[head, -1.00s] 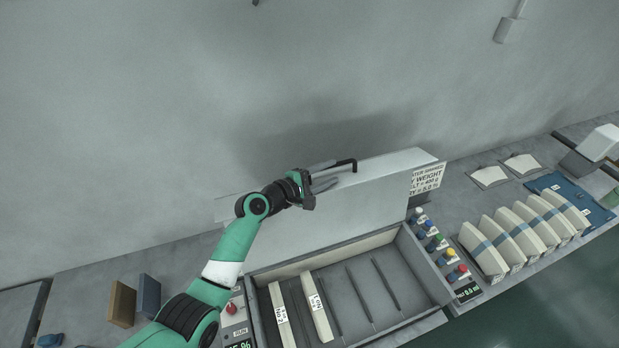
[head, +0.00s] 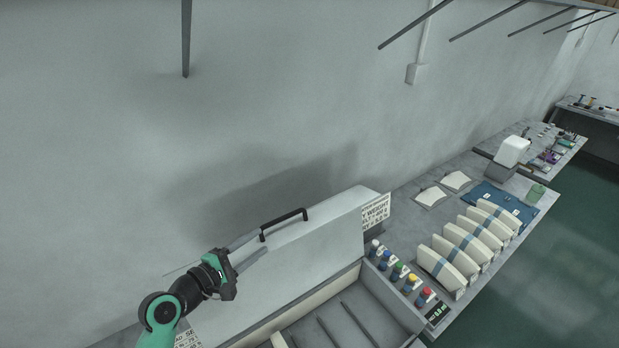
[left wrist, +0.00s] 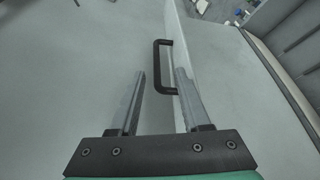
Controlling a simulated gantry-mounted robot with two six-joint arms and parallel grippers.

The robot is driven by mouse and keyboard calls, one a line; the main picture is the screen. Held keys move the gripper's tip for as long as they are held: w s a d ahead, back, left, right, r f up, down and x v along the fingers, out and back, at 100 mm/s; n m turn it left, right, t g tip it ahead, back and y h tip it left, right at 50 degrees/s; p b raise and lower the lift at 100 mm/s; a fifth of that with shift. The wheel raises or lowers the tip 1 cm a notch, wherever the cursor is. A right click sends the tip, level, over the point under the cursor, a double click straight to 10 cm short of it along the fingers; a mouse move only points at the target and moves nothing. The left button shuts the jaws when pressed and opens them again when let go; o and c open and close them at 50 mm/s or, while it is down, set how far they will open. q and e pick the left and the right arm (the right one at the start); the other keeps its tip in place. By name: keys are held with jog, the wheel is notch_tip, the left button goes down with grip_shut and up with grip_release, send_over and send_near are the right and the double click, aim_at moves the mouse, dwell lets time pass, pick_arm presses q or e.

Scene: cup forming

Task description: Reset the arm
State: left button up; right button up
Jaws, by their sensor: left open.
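My left gripper (head: 254,250) is at the raised lid (head: 320,240) of the box, near its black handle (head: 284,223). In the left wrist view its two fingers (left wrist: 160,80) are apart and empty. The black handle (left wrist: 164,66) lies just beyond the fingertips there, and I see no finger touching it. The lid stands up, and the box below is open. My right gripper is not in view.
The open box (head: 375,300) has dark slots inside. A row of coloured knobs (head: 400,272) stands at its right. Several cream blocks with blue bands (head: 465,242) stand farther right near a blue mat (head: 497,203). The grey wall is behind.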

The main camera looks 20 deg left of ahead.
pick_arm(q)
jog(key=d+r+m+t+h, duration=0.1)
jog(key=d+r+m, duration=0.3)
jog(key=r, duration=0.5)
jog(key=d+r+m+t+h+p, duration=0.1)
jog(key=d+r+m+t, duration=0.1)
jog(key=d+r, duration=0.55)
jog(key=d+r+m+t+h, duration=0.1)
jog(key=d+r+m+h, duration=0.15)
jog(key=r, duration=0.85)
jog(key=s+d+r+m+t, duration=0.1)
jog(key=s+r+m+t, duration=0.2)
jog(key=r, duration=0.4)
jog(key=s+d+r+m+t, duration=0.1)
jog(key=s+r+m, duration=0.3)
jog(key=s+r, duration=0.15)
jog(key=s+a+r+m+t+y, duration=0.4)
jog(key=s+r+m+y, duration=0.2)
jog(key=s, duration=0.1)
jog(key=shift+s+a+r, duration=0.35)
